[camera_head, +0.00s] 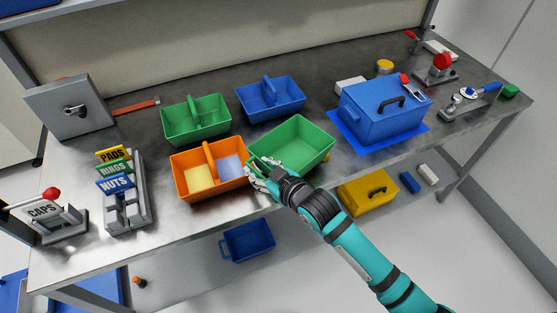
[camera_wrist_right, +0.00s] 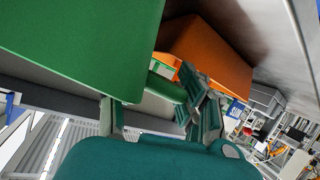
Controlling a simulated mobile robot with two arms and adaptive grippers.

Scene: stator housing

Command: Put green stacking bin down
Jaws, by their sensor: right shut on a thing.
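A green stacking bin (camera_head: 308,148) is near the table's front edge in the head view, open side up and empty. It is just right of an orange bin (camera_head: 212,186). My right gripper (camera_head: 262,172) is shut on its near left side. In the right wrist view the green bin (camera_wrist_right: 80,40) fills the upper left, with the orange bin (camera_wrist_right: 205,55) behind the fingers. Whether its underside touches the table is hidden. A second green bin (camera_head: 180,131), with a divider, stands farther back left. My left gripper is not in view.
A blue bin (camera_head: 270,108) stands behind, and a blue lidded box (camera_head: 368,123) stands to the right on a blue mat (camera_head: 352,145). A rack with PADS, RINGS and NUTS labels (camera_head: 126,218) is left. A yellow case (camera_head: 367,199) sits below the tabletop.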

